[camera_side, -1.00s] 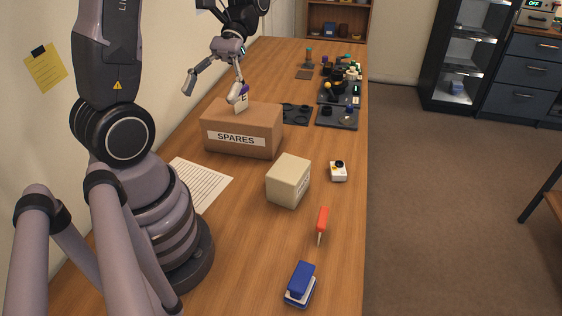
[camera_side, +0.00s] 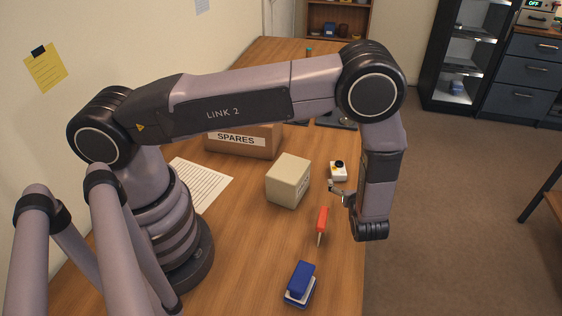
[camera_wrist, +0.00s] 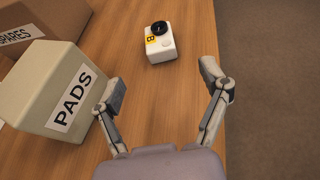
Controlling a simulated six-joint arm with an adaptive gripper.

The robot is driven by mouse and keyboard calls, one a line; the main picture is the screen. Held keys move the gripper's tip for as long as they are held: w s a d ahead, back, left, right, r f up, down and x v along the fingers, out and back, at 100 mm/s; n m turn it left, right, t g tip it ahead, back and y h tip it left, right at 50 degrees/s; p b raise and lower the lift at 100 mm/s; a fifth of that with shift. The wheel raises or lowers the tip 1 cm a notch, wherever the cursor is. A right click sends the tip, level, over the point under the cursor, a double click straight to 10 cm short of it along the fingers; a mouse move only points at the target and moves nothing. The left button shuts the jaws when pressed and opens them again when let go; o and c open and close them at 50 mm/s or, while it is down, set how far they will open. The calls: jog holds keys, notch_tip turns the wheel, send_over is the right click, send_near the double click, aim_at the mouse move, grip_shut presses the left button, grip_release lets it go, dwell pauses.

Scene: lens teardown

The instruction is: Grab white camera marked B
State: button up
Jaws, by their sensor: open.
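The white camera (camera_wrist: 160,43) lies on the wooden table in the wrist view, with a black lens and a yellow label marked B. In the side view the camera (camera_side: 338,171) sits near the table's right edge, right of the beige box. My gripper (camera_wrist: 162,88) is open and empty, its two fingers apart, with the camera a little beyond the fingertips and roughly between their lines. In the side view my gripper (camera_side: 340,192) is just in front of the camera; its far finger is partly hidden by the wrist.
A beige PADS box (camera_wrist: 62,92) stands close to the left finger. A cardboard SPARES box (camera_side: 243,140) is behind it. A red-handled tool (camera_side: 322,220) and a blue stapler-like object (camera_side: 301,284) lie nearer on the table. The table edge (camera_wrist: 218,60) runs close by the right finger.

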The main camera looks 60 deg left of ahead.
aim_at(339, 169)
jog(key=x, duration=1)
jog(key=shift+a+f, duration=0.1)
jog(key=c, duration=1.3)
